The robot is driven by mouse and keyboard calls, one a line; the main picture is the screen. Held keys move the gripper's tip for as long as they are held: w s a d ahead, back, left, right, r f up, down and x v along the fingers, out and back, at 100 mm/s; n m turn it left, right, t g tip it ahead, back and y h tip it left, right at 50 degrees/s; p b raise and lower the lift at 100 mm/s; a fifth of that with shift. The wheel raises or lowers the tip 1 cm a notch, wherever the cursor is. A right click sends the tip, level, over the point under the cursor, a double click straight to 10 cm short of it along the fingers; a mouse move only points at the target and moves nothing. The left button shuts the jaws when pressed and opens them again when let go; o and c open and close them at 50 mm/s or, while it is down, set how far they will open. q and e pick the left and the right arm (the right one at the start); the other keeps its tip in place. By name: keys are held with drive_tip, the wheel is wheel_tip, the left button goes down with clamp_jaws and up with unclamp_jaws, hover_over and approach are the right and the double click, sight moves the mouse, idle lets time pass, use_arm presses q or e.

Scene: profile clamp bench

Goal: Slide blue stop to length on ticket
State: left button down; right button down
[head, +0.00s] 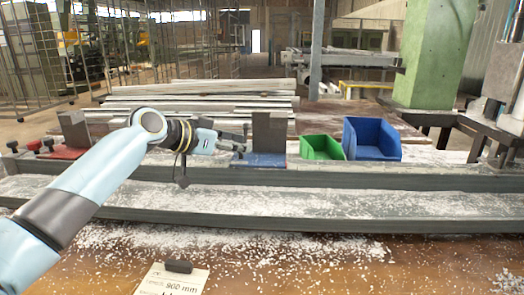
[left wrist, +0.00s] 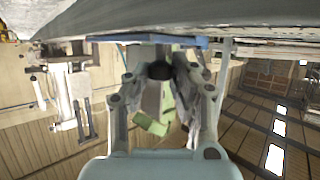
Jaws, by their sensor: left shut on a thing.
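The blue stop (head: 262,160) is a blue plate with an upright grey block (head: 269,132) on the grey profile rail (head: 330,178). My left gripper (head: 240,143) is at the left side of that block. In the left wrist view the gripper (left wrist: 162,76) is shut on a black knob (left wrist: 159,69) just by the edge of the blue plate (left wrist: 150,39). The paper ticket (head: 172,281) lies on the near bench and reads 900 mm; its lower line is cut off. My right gripper is not in view.
A red stop (head: 64,153) with a grey block and black knobs stands at the rail's left. A green bin (head: 320,148) and a blue bin (head: 372,140) stand right of the blue stop. Pale chips litter the rail and the wooden bench (head: 420,270).

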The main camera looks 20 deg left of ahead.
use_arm(q)
drive_tip(key=a, duration=0.2)
drive_tip(key=shift+s+a, duration=0.3)
drive_tip(key=shift+s, duration=0.1)
drive_tip(key=c, duration=1.1)
unclamp_jaws()
drive_tip(key=shift+c, duration=0.2)
drive_tip(key=v, duration=1.2)
drive_tip(key=shift+f, duration=0.1)
